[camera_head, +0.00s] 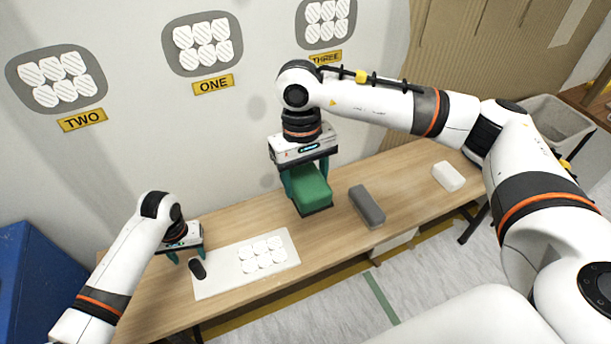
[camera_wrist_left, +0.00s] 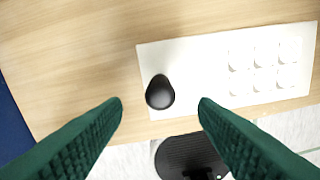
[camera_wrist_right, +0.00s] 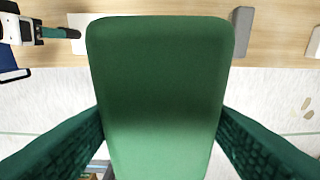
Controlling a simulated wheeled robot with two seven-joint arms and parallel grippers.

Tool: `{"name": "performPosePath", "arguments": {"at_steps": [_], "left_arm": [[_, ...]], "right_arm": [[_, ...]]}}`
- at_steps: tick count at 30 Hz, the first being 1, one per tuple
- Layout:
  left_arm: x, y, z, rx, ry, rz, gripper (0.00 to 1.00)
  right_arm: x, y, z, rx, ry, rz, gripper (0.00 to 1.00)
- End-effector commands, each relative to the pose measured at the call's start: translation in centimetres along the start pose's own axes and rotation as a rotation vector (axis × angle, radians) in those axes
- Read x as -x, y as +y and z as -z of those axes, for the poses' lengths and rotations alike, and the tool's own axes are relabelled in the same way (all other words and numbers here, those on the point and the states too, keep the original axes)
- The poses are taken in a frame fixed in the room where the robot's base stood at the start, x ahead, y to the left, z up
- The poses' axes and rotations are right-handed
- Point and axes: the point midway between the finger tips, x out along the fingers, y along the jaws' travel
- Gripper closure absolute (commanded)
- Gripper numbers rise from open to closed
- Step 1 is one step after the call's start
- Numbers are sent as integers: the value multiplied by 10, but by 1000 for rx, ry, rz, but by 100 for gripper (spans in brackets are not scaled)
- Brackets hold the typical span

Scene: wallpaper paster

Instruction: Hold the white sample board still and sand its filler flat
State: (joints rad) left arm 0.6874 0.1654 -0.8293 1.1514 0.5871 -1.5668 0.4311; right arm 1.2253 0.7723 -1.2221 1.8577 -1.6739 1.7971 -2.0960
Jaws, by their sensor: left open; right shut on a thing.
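The white sample board (camera_head: 223,276) lies flat on the wooden table, with several raised white filler patches (camera_head: 263,254) on its right part. A black knob-like handle (camera_head: 197,268) stands at its left end; it also shows in the left wrist view (camera_wrist_left: 160,93). My left gripper (camera_head: 187,260) is open, its fingers apart on either side of the handle in the left wrist view, not touching it. My right gripper (camera_head: 306,186) is shut on a green block (camera_head: 312,188), held near the table's middle, right of the board. Whether the block touches the table I cannot tell.
A grey block (camera_head: 367,206) and a white block (camera_head: 448,176) lie on the table to the right. The wall behind carries patch panels labelled TWO, ONE and THREE. A blue cabinet (camera_head: 38,280) stands at the left, a grey bin (camera_head: 563,127) at the far right.

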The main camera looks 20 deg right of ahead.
Motion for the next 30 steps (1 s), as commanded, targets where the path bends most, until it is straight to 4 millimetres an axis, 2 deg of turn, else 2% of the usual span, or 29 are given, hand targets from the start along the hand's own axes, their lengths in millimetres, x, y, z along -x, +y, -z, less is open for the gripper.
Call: {"name": "performPosePath", "arguments": {"at_steps": [1,3,18,22,30], "left_arm": [[-15,0,0,0,0,-1,46],[-24,0,0,0,-1,-1,46],[-86,0,0,0,-2,0,46],[-93,0,0,0,-2,-1,46],[-92,0,0,0,-1,-1,46]], "right_arm": [[-15,0,-2,0,0,0,58],[-26,0,-3,0,0,0,58],[-97,0,-12,0,-1,0,58],[-104,0,-13,0,-1,0,58],[-104,0,-13,0,0,0,58]]}}
